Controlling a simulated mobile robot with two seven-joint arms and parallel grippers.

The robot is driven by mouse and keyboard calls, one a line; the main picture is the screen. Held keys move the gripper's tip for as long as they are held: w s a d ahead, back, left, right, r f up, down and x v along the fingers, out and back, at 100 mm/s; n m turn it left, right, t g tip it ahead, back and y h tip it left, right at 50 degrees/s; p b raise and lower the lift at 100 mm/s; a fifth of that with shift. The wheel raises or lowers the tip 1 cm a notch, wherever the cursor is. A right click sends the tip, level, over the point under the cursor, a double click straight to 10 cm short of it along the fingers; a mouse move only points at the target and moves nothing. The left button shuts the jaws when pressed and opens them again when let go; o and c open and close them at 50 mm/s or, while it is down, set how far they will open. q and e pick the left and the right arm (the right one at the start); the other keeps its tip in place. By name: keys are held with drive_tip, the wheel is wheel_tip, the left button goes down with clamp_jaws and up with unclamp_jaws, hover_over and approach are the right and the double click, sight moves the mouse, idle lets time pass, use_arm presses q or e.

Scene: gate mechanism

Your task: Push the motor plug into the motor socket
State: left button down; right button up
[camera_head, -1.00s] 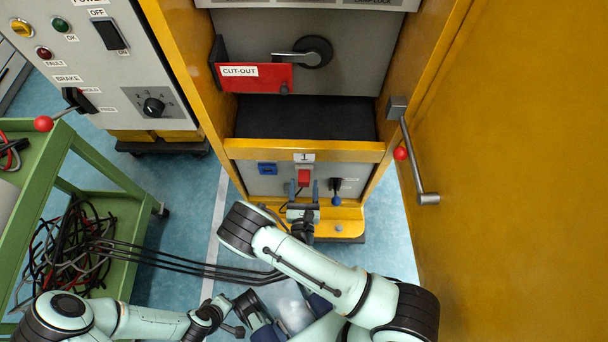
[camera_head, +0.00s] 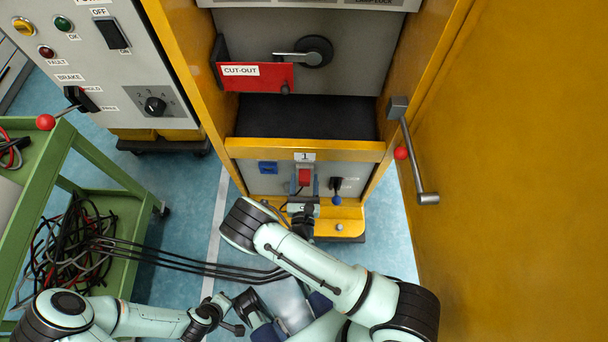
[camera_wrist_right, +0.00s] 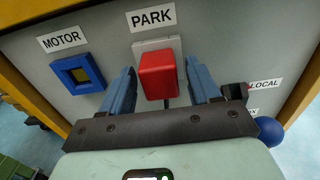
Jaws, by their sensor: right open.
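The motor socket (camera_wrist_right: 78,73) is a blue square frame labelled MOTOR, left on the grey lower panel in the right wrist view; it also shows in the head view (camera_head: 268,168). The red plug (camera_wrist_right: 158,75) sits at the grey PARK holder (camera_wrist_right: 170,44), right of the motor socket; it shows in the head view (camera_head: 304,177). My right gripper (camera_wrist_right: 160,84) is open, with one blue finger on each side of the red plug and visible gaps between. My left gripper (camera_head: 238,314) is low in the head view, away from the panel; its jaw state is unclear.
A blue-knobbed lever (camera_wrist_right: 268,130) by the LOCAL label is close right of my right gripper. A red CUT-OUT flag (camera_head: 256,77) is above. A yellow door (camera_head: 520,170) stands right. A green cart (camera_head: 120,208) with cables stands left.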

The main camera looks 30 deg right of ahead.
sight(304, 184)
drive_tip(key=c, duration=1)
drive_tip(key=shift+o, duration=0.2)
drive_tip(key=shift+s+a, duration=0.25)
drive_tip(key=shift+s, duration=0.05)
drive_tip(key=shift+p+v, duration=0.6)
drive_tip(key=shift+v, duration=1.6)
